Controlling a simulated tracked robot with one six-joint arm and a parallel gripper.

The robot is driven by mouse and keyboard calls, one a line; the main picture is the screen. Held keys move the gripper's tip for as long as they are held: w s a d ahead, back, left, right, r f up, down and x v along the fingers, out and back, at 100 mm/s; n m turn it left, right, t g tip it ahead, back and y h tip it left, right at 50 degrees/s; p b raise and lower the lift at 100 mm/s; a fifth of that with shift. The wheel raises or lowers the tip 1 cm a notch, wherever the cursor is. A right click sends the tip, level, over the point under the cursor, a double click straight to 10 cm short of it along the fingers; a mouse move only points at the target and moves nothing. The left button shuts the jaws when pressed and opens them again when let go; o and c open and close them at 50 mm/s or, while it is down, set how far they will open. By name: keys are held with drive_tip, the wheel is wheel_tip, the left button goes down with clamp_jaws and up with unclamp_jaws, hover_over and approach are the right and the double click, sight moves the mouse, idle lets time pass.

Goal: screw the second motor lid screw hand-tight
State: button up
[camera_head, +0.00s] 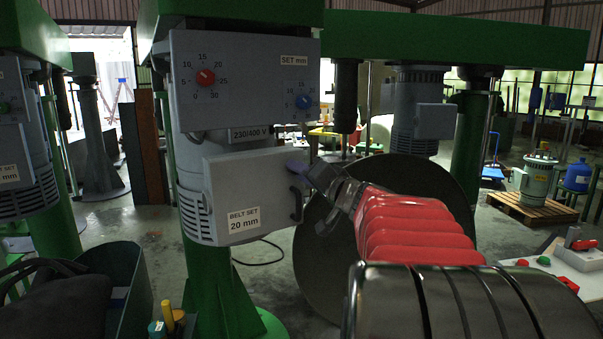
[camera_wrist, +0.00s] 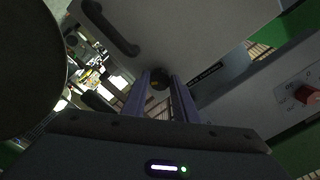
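The grey motor lid (camera_head: 238,185), labelled BELT SET 20 mm, is on the motor below the dial panel. My gripper (camera_head: 300,168) is at the lid's upper right edge, reaching in from the right. In the wrist view the lid (camera_wrist: 190,35) fills the upper middle. A small dark and yellowish screw (camera_wrist: 159,80) sits at the lid's edge between my gripper's two purple fingertips (camera_wrist: 160,78). The fingertips are close on both sides of it and appear shut on it. The screw is hidden in the head view, and its depth cannot be told. No other lid screw can be made out.
A dark handle (camera_head: 297,200) stands out from the lid's right side. The dial panel (camera_head: 245,80) is just above the lid. A large dark disc (camera_head: 330,250) stands behind my arm. A green bin (camera_head: 125,280) is at lower left.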

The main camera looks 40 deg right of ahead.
drive_tip(key=c, duration=0.5)
drive_tip(key=shift+d, duration=0.3)
drive_tip(key=shift+c, duration=0.2)
drive_tip(key=shift+a+f, duration=0.1)
drive_tip(key=shift+a, duration=0.1)
drive_tip(key=shift+m, duration=0.4)
drive_tip(key=m, duration=2.1)
drive_tip(key=shift+m, duration=0.4)
